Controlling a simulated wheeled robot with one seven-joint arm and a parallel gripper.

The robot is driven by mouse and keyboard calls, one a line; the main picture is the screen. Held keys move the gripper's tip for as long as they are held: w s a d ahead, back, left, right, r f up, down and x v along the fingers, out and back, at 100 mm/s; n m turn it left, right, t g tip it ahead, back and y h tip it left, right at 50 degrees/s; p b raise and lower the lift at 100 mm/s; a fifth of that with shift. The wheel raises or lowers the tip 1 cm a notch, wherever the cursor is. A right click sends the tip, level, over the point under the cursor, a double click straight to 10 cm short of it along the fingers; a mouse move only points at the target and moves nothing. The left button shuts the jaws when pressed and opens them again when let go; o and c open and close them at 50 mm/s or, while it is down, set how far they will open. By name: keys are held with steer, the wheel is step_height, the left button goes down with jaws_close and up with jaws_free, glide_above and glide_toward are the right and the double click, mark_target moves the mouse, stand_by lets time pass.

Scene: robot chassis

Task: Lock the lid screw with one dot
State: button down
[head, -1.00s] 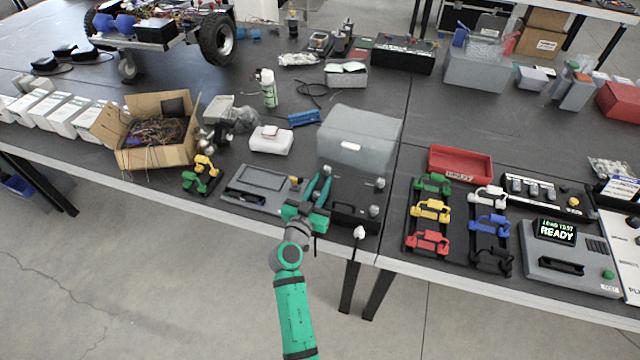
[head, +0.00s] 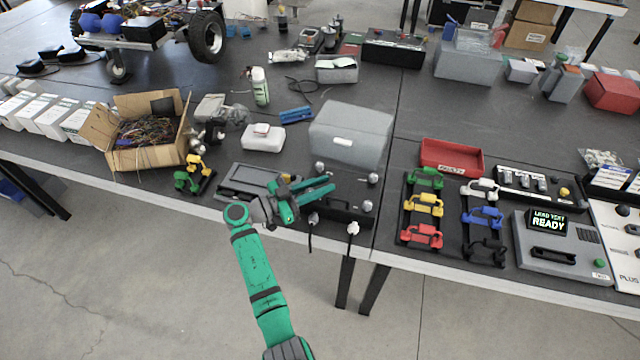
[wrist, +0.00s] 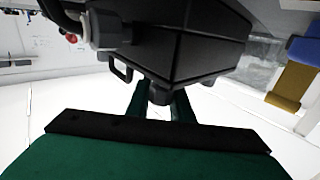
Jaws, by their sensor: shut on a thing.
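The black lid unit (head: 349,192) lies near the front table edge, with pale round screw heads at its far left (head: 320,167), far right (head: 373,179) and near right (head: 368,206) corners. My green gripper (head: 333,187) reaches from the left, its fingers pointing right across the unit. In the wrist view, my gripper (wrist: 160,108) is shut on a dark rounded knob (wrist: 160,91), under a large black body (wrist: 185,45). I cannot tell which screw this is. No dot marks are readable.
A grey box (head: 350,130) stands just behind the unit. A grey panel (head: 250,180) lies to the left. White plugs on cables hang at the front edge (head: 352,228). Coloured handled blocks (head: 424,205) stand to the right, beside a display (head: 547,222) reading READY.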

steer(key=shift+s+m+g+h, duration=0.15)
steer(key=shift+m+g+h, duration=0.15)
steer(key=shift+m+g, duration=0.35)
steer(key=shift+d+f+g, duration=0.1)
steer(key=shift+d+g, duration=0.05)
steer(key=shift+g, duration=0.1)
steer(key=shift+s, duration=0.1)
steer(key=c, duration=1.6)
jaws_free()
steer(key=shift+o, duration=0.2)
